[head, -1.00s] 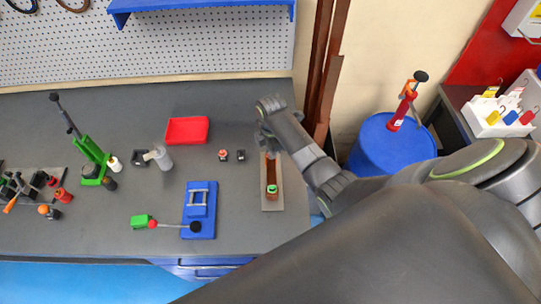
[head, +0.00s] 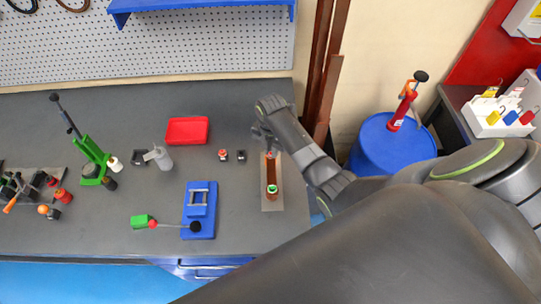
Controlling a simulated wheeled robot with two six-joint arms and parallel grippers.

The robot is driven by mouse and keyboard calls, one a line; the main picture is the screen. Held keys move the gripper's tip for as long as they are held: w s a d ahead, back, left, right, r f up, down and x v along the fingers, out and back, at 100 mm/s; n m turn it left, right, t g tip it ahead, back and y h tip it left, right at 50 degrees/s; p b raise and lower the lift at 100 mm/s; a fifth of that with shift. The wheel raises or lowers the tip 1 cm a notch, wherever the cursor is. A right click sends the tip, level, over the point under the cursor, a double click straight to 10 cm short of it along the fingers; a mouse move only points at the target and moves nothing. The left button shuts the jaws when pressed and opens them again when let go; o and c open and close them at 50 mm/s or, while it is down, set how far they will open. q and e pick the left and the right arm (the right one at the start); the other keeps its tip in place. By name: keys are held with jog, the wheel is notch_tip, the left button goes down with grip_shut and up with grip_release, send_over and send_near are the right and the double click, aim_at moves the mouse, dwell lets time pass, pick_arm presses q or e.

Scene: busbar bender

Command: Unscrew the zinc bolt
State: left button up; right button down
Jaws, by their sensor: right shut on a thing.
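My right gripper (head: 262,134) is at the far end of a narrow grey plate (head: 272,207) that carries a brown copper-coloured bar (head: 271,173). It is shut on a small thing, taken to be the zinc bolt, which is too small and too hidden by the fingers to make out. A small red mark shows at the bar's far end, just in front of the gripper. A green-ringed fastener (head: 272,189) sits near the bar's near end, apart from the gripper. My left gripper is out of view.
A red tray (head: 187,130), a blue bending tool (head: 199,215), a green press (head: 94,160) and a grey bottle (head: 160,157) stand left of the plate. A blue drum (head: 385,150) stands beyond my right arm.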

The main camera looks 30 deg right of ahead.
jog(key=n, duration=0.5)
dwell(0.3)
jog(key=n, duration=0.5)
jog(key=shift+n, duration=0.4)
jog(key=c, duration=1.6)
grip_release()
jog(key=shift+c, duration=0.2)
jog(key=m, duration=0.5)
jog(key=shift+m, duration=0.4)
